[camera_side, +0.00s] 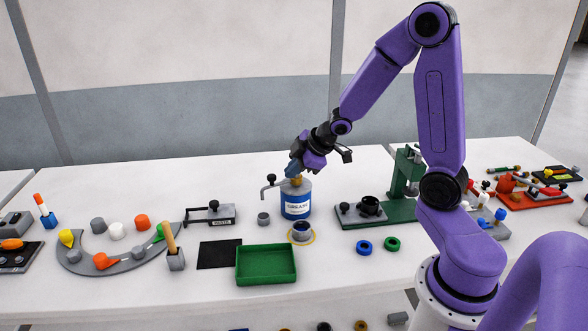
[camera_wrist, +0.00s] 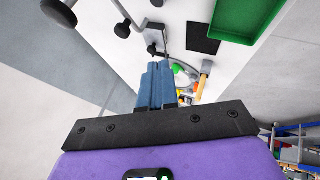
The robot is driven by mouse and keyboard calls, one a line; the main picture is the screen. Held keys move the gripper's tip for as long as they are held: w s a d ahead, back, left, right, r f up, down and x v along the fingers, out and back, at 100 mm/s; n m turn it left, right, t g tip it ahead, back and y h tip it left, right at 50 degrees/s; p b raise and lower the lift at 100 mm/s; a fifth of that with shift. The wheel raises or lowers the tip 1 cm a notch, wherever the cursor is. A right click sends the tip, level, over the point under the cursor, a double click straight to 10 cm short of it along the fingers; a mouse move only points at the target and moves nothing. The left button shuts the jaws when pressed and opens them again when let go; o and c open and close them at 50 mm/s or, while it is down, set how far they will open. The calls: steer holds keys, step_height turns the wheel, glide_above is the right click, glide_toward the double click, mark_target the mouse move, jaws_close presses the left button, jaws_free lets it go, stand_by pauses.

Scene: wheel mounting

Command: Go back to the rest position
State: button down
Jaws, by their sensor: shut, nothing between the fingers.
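The fingers show together, shut and empty, in the wrist view (camera_wrist: 157,84).
A green tray (camera_side: 267,280) and a black mat (camera_side: 219,254) lie in front. A green press (camera_side: 405,170) stands to the right of the can. A grey curved rack (camera_side: 128,265) with coloured parts is at left. Bare table lies behind the can at left.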

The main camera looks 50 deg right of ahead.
steer(key=s+a+r+n+g, duration=0.1)
steer(key=s+a+r+g, duration=0.1)
steer(key=s+a, duration=0.6)
steer(key=s+a+r+g, duration=0.1)
steer(key=s+a+g, duration=0.2)
steer(key=s+a, duration=0.55)
steer(key=s+d+r+n+g, duration=0.1)
steer(key=s+d+g, duration=0.1)
steer(key=s, duration=1)
steer(key=shift+s+d+r+h, duration=0.2)
steer(key=shift+d+r+h, duration=0.1)
steer(key=shift+d, duration=0.05)
